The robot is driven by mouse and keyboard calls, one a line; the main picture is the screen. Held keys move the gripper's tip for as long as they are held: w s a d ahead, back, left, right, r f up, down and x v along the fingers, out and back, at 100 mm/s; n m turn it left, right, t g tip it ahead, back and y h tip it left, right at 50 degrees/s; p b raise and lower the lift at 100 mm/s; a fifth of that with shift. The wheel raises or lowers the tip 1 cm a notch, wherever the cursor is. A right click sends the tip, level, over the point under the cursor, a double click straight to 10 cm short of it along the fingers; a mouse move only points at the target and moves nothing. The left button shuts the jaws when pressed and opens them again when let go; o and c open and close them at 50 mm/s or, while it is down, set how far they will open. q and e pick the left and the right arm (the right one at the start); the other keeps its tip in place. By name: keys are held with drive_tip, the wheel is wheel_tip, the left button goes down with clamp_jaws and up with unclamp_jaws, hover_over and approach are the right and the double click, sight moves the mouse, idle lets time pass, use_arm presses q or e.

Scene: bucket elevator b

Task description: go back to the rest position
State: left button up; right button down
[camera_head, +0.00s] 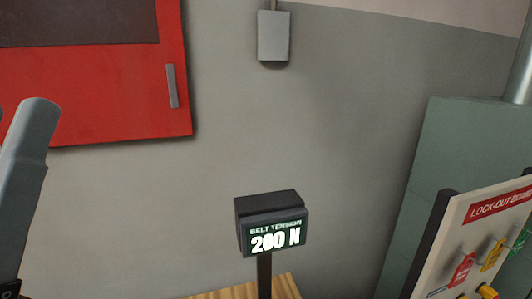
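Neither of my grippers shows in the head view. A grey rounded link of my own arm rises at the left edge, with a dark part at its foot in the bottom left corner. No fingers can be seen on it. My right arm does not show at all.
A belt tension display (272,226) reading 200 N stands on a post above a wooden surface (240,291). A lock-out board (470,245) with coloured tags stands right, before a green cabinet (430,170). A red cabinet (100,90) and grey box (273,36) are on the wall.

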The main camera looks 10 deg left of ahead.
use_arm(q)
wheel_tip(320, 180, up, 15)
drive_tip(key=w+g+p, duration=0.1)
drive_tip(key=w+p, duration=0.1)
drive_tip(key=p, duration=1.5)
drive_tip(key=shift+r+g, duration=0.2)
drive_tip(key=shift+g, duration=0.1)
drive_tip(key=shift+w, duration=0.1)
